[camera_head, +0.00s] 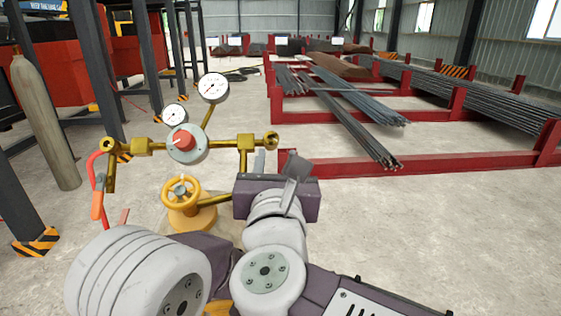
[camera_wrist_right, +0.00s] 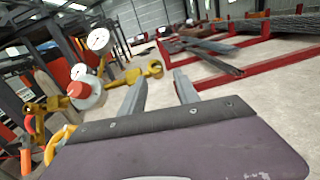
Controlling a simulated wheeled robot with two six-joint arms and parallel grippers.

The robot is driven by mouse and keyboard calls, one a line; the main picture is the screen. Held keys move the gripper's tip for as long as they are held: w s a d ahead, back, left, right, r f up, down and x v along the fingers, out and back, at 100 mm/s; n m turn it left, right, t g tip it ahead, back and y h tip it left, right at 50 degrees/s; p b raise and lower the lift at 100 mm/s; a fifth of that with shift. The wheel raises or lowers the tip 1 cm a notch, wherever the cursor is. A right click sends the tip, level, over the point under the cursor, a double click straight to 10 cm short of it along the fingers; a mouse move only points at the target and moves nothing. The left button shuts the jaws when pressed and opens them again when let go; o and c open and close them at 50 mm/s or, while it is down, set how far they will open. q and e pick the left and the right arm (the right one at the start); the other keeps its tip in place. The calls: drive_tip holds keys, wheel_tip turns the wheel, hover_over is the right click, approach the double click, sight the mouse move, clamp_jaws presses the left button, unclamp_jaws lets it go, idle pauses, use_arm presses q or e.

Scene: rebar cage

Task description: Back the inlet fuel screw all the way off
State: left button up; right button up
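The regulator (camera_head: 187,147) is a grey round body with a red knob (camera_head: 184,140) on its front; the knob also shows in the right wrist view (camera_wrist_right: 78,90). Two white gauges, a larger one (camera_head: 213,87) and a smaller one (camera_head: 174,116), stand above it. Brass fittings run out left (camera_head: 135,146) and right (camera_head: 257,141). I cannot tell which part is named the inlet fuel screw. My right gripper (camera_wrist_right: 160,77) is open and empty, its fingers spread, right of the regulator and apart from the knob. My left gripper is out of view.
A yellow handwheel (camera_head: 182,192) sits below the regulator. A red hose with an orange handle (camera_head: 97,206) hangs at the left, near a grey cylinder (camera_head: 43,120) and dark posts. Red racks (camera_head: 420,166) with rebar lie to the right. Bare concrete floor is open between them.

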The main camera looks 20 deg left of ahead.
sight(272, 140)
drive_tip(key=p+x, duration=0.1)
drive_tip(key=x, duration=0.3)
drive_tip(key=a+p+x, duration=0.1)
drive_tip(key=x, duration=0.3)
drive_tip(key=shift+w+a+f, duration=0.1)
drive_tip(key=shift+a+f, duration=0.05)
clamp_jaws()
